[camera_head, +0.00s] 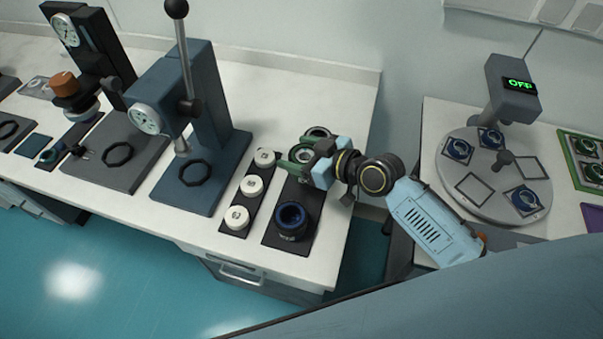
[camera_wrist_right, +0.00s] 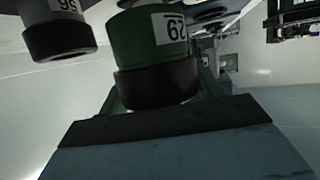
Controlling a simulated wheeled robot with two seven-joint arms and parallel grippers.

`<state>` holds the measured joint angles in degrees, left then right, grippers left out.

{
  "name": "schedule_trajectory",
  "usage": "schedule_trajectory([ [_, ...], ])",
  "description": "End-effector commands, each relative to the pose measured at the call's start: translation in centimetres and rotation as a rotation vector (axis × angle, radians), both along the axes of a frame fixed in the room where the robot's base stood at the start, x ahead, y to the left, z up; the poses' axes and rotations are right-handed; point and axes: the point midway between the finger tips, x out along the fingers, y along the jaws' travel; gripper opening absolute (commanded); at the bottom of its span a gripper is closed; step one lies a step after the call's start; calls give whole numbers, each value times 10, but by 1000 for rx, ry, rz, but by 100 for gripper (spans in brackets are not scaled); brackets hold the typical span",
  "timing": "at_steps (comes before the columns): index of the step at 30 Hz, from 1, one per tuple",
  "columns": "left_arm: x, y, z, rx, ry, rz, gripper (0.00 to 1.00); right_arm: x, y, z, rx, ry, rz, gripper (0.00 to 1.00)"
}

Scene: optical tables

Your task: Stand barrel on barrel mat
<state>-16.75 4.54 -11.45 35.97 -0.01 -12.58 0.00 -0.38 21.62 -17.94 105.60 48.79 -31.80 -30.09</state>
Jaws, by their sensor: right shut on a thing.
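My right gripper (camera_head: 304,160) is shut on a green barrel (camera_head: 298,154) over the far part of a long dark mat (camera_head: 272,238) at the table's right end. In the right wrist view the green barrel (camera_wrist_right: 147,38) has a black lower ring and a white number label. Whether it touches the mat is hidden by the gripper. A dark blue barrel (camera_head: 291,218) stands upright on the near part of the mat. Another dark-rimmed barrel (camera_head: 318,132) shows just behind the gripper. My left gripper is not in view.
White round pieces (camera_head: 236,217) stand on a dark strip left of the mat. Gauge stands, including a blue press (camera_head: 216,110), rise further left. A round grey turntable (camera_head: 480,190) stands on the right table, across a gap. A grey barrel (camera_wrist_right: 58,35) is close in the wrist view.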

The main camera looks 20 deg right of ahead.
Motion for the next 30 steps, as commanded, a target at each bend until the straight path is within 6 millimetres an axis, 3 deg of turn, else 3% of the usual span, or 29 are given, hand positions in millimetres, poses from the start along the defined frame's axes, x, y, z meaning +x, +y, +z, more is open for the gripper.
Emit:
schedule_trajectory([
  [12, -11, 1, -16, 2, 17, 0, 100, 0, 0, -52, 3, -2, -3, 39],
  [25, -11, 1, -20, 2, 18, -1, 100, 1, 0, -59, 2, -5, -2, 39],
  [26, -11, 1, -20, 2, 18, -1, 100, 0, 0, -60, 1, -2, -2, 67],
  [30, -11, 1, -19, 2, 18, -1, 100, 0, 0, -59, 1, -2, -2, 85],
])
